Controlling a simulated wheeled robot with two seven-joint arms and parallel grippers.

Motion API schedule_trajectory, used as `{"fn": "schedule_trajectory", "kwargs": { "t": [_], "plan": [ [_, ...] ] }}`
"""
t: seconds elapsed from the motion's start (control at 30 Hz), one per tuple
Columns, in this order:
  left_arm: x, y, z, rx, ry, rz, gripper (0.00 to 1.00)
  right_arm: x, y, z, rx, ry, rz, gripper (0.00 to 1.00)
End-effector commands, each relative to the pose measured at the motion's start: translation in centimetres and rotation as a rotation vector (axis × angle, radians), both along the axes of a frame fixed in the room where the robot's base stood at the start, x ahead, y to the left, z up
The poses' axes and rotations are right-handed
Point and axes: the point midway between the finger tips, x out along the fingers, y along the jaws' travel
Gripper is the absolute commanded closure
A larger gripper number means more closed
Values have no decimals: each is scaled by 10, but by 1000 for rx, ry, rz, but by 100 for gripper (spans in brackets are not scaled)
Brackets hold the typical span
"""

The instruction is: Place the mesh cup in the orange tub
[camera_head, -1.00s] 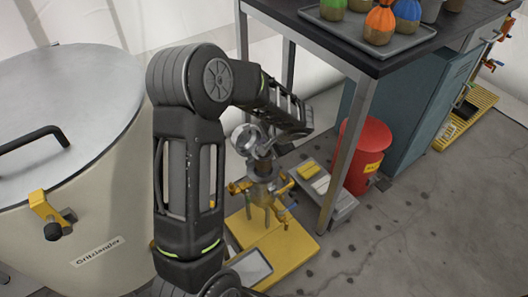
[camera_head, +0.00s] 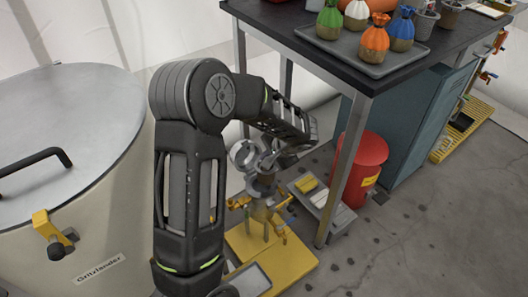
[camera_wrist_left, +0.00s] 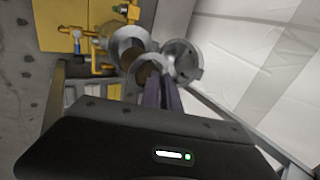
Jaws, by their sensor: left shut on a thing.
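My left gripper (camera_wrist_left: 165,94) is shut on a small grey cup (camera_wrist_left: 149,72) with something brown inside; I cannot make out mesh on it. The cup is tilted beside a grey funnel (camera_wrist_left: 127,42) with brown in it, on top of a yellow-based stand. The same funnel shows in the head view (camera_head: 262,187), close below the gripper. An orange thing (camera_head: 381,4), perhaps the orange tub, shows partly at the top edge on the table, far from the gripper. My right gripper is not in view.
A dark-topped table (camera_head: 300,42) holds a tray (camera_head: 352,59) of coloured sacks and grey cups (camera_head: 425,24). A round grey lid (camera_head: 243,153) stands open by the funnel. A red can (camera_head: 368,165) is under the table; a large vat (camera_head: 70,200) fills the left.

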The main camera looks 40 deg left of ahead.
Motion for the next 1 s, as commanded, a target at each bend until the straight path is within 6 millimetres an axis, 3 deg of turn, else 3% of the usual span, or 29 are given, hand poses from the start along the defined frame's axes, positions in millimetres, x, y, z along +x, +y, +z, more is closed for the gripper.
{"fn": "schedule_trajectory", "kwargs": {
  "t": [0.03, 0.17, 0.33, 0.6, 0.8, 1.0],
  "plan": [
    [3, -9, 16, -4, 0, 3, 100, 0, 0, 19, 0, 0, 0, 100],
    [9, -40, 43, -17, 0, 40, 100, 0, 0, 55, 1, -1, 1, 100],
    [12, -96, 86, -28, 2, 108, 100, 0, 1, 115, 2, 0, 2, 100],
    [0, -176, 142, -9, 6, 214, 100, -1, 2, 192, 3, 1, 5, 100],
    [-9, -203, 156, 8, 3, 257, 100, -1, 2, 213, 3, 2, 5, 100],
    [-10, -207, 155, 11, 2, 263, 100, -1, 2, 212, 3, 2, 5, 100]
  ]
}}
